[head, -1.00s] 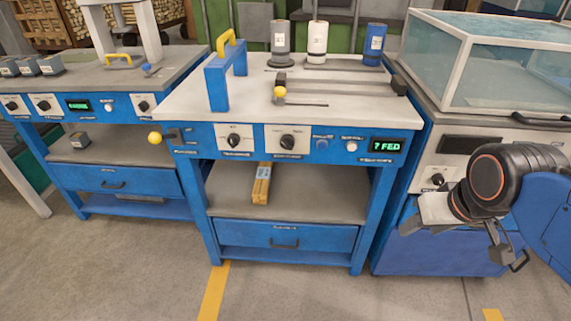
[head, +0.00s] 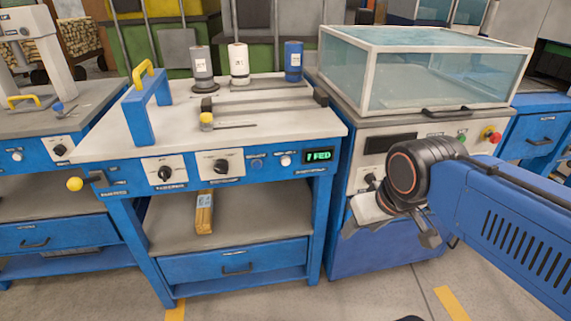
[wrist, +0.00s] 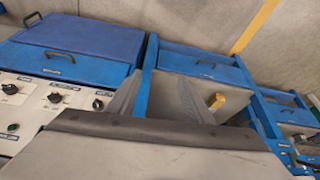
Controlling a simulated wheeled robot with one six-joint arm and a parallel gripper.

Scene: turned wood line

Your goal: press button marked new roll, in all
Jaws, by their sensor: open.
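The middle blue bench has a front panel with two black knobs, a blue button (head: 256,163) and a white button (head: 286,160). A green-lit display (head: 319,156) ending in "FED" is right of them. The labels are too small to read, so I cannot tell which button is marked new roll. My gripper (head: 392,236) is open and empty, in front of the glass-topped machine, right of and apart from the bench panel. In the wrist view my gripper's fingers (wrist: 160,100) are spread, with a bench's lower shelf beyond them.
The glass-topped machine (head: 424,70) stands right of the bench, with a green and a red button. A wooden block (head: 204,213) lies on the shelf. The floor in front is clear.

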